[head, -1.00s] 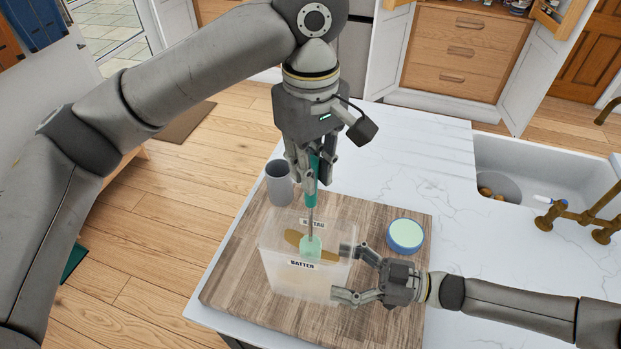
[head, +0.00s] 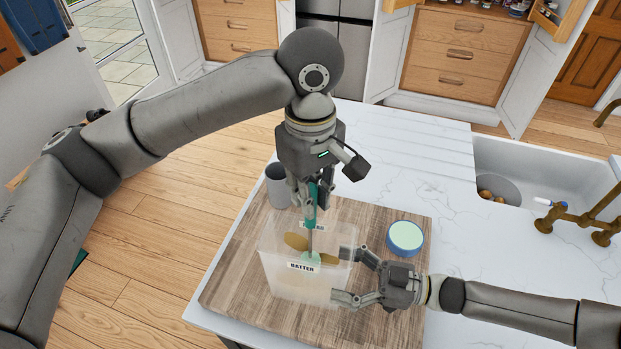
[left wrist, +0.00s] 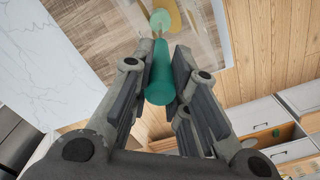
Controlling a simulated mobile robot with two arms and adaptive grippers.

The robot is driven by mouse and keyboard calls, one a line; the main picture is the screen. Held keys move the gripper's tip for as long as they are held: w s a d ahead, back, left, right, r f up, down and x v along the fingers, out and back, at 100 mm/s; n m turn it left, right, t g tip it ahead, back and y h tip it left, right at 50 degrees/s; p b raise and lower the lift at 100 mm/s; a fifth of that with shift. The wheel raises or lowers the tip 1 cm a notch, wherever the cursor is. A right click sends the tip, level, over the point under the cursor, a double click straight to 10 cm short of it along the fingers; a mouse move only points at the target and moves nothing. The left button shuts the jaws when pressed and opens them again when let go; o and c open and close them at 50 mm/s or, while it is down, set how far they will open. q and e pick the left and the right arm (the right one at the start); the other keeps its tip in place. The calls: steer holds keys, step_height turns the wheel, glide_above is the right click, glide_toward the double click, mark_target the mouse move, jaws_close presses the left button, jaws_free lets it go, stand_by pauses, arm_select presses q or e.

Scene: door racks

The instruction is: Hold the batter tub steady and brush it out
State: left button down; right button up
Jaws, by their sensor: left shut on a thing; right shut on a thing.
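The batter tub (head: 284,285) is a clear box with a "BATTER" label, standing upright on a wooden board. My right gripper (head: 350,275) is shut on the tub's right side. My left gripper (head: 309,196) is above the tub, shut on the teal handle of a brush (head: 311,208); the handle also fills the middle of the left wrist view (left wrist: 161,75). The brush points down and its pale green head (head: 311,258) is inside the tub, partly seen through the wall. Brown batter patches (head: 296,241) show inside, near the brush head.
The wooden board (head: 232,290) lies on a white marble counter (head: 400,160). A grey cup (head: 278,187) stands behind the tub. A round blue tub with a pale green top (head: 405,236) sits to the right. A sink (head: 540,165) with a brass tap (head: 565,215) is at the right.

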arm_select(q)
steer(key=shift+f, duration=0.15)
steer(key=shift+s+a, duration=0.3)
steer(key=shift+s, duration=0.65)
steer(key=shift+w+a, duration=0.2)
steer(key=shift+a, duration=0.55)
steer(key=shift+w+a, duration=0.15)
steer(key=shift+a, duration=0.55)
steer(key=shift+s+a, duration=0.25)
steer(key=shift+s, duration=0.75)
